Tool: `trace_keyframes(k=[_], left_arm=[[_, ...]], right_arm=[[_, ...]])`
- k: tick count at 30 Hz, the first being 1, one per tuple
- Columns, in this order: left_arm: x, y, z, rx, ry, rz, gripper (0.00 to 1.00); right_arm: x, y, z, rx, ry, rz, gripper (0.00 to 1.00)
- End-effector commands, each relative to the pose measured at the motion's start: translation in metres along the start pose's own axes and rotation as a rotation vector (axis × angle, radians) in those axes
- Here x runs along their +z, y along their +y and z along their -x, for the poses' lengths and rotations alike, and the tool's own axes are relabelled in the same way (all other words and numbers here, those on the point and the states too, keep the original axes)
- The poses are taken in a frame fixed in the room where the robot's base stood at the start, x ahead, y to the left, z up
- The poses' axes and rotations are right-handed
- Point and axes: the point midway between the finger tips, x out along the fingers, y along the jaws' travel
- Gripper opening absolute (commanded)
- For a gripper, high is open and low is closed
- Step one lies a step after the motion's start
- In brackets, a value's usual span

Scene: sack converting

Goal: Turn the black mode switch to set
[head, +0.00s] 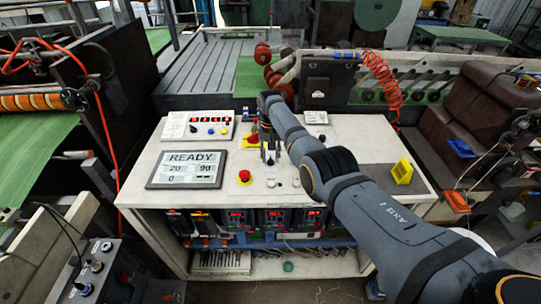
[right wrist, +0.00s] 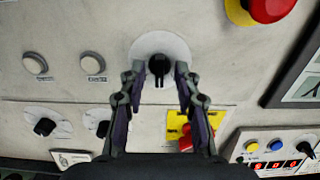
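A black rotary switch (right wrist: 159,66) sits on a round white plate on the pale console top (right wrist: 120,20). Its pointer is toward the bottom of the right wrist view. My right gripper (right wrist: 158,73) is open, with one fingertip on each side of this knob and a small gap showing on both sides. In the head view, the right gripper (head: 269,155) points down at the console, and the knob is largely hidden there. Two more black knobs, one on the left (right wrist: 45,127) and one partly behind a finger (right wrist: 102,128), also show. Labels are too small to read. My left gripper is out of view.
A red mushroom button (head: 244,176) and a READY display (head: 188,169) lie left of the gripper. Two grey push buttons (right wrist: 35,64) are beside the switch. A yellow holder (head: 402,171) stands at right.

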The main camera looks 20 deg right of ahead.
Motion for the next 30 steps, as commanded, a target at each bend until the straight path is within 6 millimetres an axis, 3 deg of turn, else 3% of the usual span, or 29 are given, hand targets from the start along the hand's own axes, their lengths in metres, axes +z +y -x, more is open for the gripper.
trace_keyframes(k=[2, 9, 20, 30], left_arm=[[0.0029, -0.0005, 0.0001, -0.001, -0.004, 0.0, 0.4], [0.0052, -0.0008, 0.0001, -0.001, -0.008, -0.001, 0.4], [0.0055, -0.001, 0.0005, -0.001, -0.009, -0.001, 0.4], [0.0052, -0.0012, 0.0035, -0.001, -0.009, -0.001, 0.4]], right_arm=[[0.0, 0.0, 0.0002, 0.0, 0.0, 0.0, 0.29], [0.0, 0.0, 0.0003, 0.0, 0.0, 0.0, 0.0], [0.0, 0.0001, 0.0006, 0.0, 0.0, 0.018, 0.0], [-0.0001, 0.0, 0.0009, 0.0, 0.0, 0.205, 0.0]])
